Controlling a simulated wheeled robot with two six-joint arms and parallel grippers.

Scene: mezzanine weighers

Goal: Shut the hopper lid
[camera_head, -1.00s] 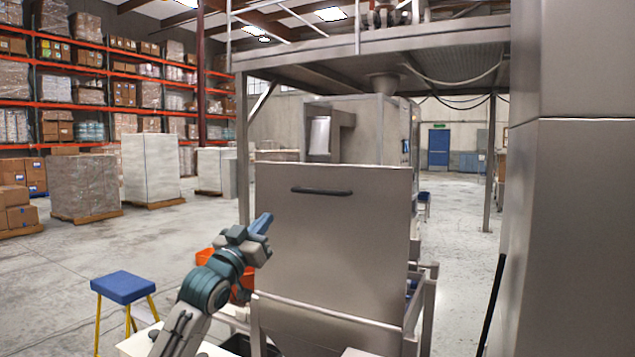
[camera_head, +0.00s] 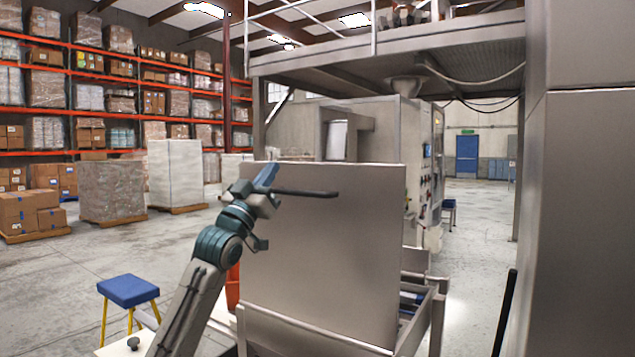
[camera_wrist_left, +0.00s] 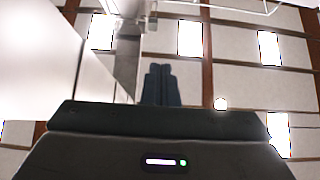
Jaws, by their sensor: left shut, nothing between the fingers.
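The hopper lid (camera_head: 330,255) is a large plain grey metal panel standing up, open, above the hopper frame (camera_head: 432,300) in the head view. A dark bar handle (camera_head: 315,194) runs across its upper part. My left gripper (camera_head: 268,177) is shut and empty, raised at the lid's upper left, close to the handle's left end. I cannot tell whether it touches the handle or lid. In the left wrist view, its closed dark fingers (camera_wrist_left: 160,84) point up towards the ceiling, with a pale smooth surface at the left. My right gripper is not in view.
A blue-topped stool (camera_head: 129,290) stands at the lower left. A large grey metal cabinet or column (camera_head: 580,220) fills the right side. A steel mezzanine (camera_head: 400,58) spans behind the lid. Open concrete floor lies to the left.

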